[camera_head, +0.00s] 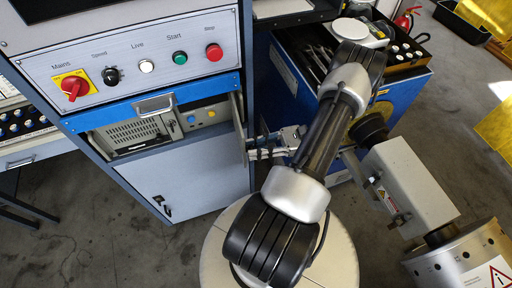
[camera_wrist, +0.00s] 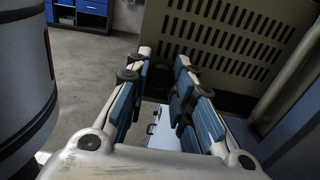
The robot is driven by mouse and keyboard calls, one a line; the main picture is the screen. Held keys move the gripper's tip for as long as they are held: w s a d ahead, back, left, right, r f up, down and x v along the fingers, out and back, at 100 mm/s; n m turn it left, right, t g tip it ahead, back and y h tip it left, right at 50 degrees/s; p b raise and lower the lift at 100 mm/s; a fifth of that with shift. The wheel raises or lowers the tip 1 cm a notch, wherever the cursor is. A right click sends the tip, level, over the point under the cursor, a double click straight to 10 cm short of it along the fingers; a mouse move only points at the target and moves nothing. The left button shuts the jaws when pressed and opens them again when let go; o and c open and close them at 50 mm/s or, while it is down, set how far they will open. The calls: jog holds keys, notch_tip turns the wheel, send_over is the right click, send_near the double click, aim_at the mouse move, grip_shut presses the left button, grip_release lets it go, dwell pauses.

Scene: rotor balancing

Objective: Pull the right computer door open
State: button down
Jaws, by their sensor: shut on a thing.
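The right computer door (camera_head: 239,122) is seen nearly edge-on at the right side of the computer bay, standing out from the cabinet front. My gripper (camera_head: 258,147) is at this door, reaching it from the right. A beige slotted panel (camera_wrist: 222,40) lies just beyond the fingertips. The computer (camera_head: 140,132), with a vented beige front, shows inside the bay.
A control panel (camera_head: 135,62) with a red switch and buttons is above the bay. A blue tool cart (camera_head: 285,85) stands close to the right of the cabinet. Grey floor (camera_head: 90,245) is clear at lower left.

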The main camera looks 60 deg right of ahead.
jog(key=c, duration=1.4)
grip_release()
jog(key=shift+o, duration=0.2)
jog(key=v, duration=1.2)
